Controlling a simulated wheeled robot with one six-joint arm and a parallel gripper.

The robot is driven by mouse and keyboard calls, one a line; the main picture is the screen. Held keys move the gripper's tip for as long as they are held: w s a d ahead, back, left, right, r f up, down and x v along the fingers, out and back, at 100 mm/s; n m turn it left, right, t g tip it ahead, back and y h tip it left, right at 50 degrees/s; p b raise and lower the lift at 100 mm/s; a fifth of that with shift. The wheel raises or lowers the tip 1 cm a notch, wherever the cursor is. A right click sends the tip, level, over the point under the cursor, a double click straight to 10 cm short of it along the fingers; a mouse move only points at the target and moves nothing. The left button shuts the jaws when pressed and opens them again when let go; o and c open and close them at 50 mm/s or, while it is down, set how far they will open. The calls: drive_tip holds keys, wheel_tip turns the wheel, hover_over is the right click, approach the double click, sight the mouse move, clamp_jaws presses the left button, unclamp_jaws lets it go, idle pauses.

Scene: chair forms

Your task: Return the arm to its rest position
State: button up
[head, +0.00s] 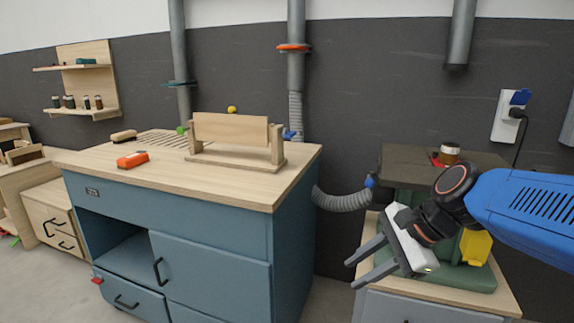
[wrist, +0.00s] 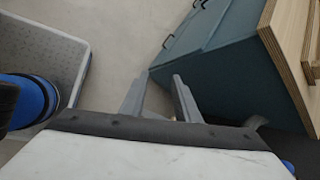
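My gripper (head: 362,268) is at the lower right of the head view, at the end of my blue arm (head: 530,205). Its two grey fingers are apart with nothing between them. In the wrist view the fingers (wrist: 158,92) also stand apart, with bare floor and the edge of a blue-grey cabinet beyond them. The gripper is in the air, to the right of the blue-grey workbench (head: 215,238) and in front of a smaller cabinet, and holds nothing.
A green machine with a yellow part (head: 475,247) stands on the smaller cabinet (head: 425,308) behind my gripper. The workbench carries a wooden form (head: 230,130) and an orange tool (head: 132,160). A grey hose (head: 342,200) runs between them. A grey perforated tray (wrist: 50,50) shows in the wrist view.

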drive_tip(key=s+d+f+n+h, duration=0.3)
drive_tip(key=s+d+n, duration=0.2)
drive_tip(key=d+n, duration=0.2)
drive_tip(key=s+d+f+n+t+h, duration=0.1)
drive_tip(key=s+d+f+n+h, duration=0.2)
drive_tip(key=n, duration=0.5)
drive_tip(key=s+d+f, duration=0.1)
drive_tip(key=s+d, duration=0.1)
drive_tip(key=d, duration=0.1)
drive_tip(key=shift+s+d+t+h, duration=0.15)
drive_tip(key=shift+d+t+h, duration=0.15)
drive_tip(key=shift+d+h, duration=0.1)
drive_tip(key=shift+f, duration=0.1)
idle(0.4)
